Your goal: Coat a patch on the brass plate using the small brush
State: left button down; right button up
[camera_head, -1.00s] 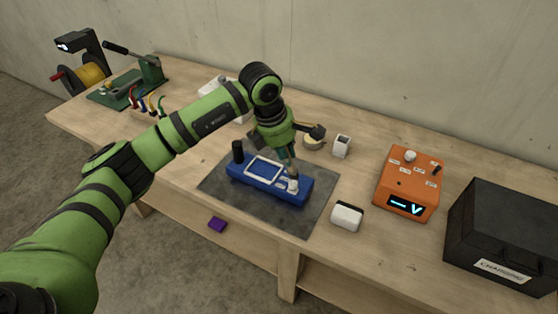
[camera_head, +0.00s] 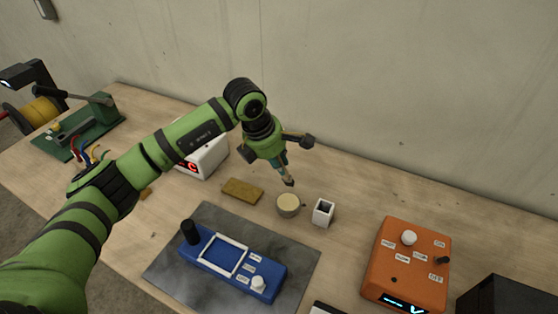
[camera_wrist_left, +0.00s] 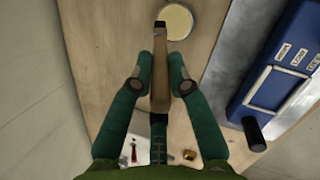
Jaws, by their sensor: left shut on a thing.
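My left gripper (camera_head: 281,165) is shut on the small brush (camera_wrist_left: 158,75), which has a brownish handle and a dark tip. In the head view the brush tip (camera_head: 289,182) points down, just above and behind a round cream-filled pot (camera_head: 288,207). The pot also shows at the top of the left wrist view (camera_wrist_left: 176,20), beside the tip. I cannot tell whether they touch. A flat tan-gold piece (camera_head: 242,191), seemingly the brass plate, lies on the bench left of the pot. My right gripper is not in view.
A blue device (camera_head: 225,262) with a black knob lies on a dark mat (camera_head: 205,219). A white square cup (camera_head: 323,212) stands right of the pot. An orange box (camera_head: 407,262) and a black case (camera_head: 510,297) are farther right. A white box (camera_head: 204,158) sits behind my arm.

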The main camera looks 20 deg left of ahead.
pick_arm(q)
jog(key=shift+s+f, duration=0.35)
jog(key=shift+f, duration=0.05)
jog(key=shift+w+f+b, duration=0.15)
jog(key=shift+f+b, duration=1)
jog(key=shift+f, duration=1.3)
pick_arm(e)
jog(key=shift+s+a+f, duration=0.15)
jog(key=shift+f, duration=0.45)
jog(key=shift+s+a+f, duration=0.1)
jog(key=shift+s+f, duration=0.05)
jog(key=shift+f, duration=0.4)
pick_arm(q)
jog(key=shift+f+b, duration=0.5)
jog(key=shift+f, duration=0.05)
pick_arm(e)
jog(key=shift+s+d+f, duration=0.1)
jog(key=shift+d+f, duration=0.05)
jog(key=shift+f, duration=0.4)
pick_arm(q)
jog(key=shift+f+b, duration=0.15)
jog(key=shift+b, duration=0.2)
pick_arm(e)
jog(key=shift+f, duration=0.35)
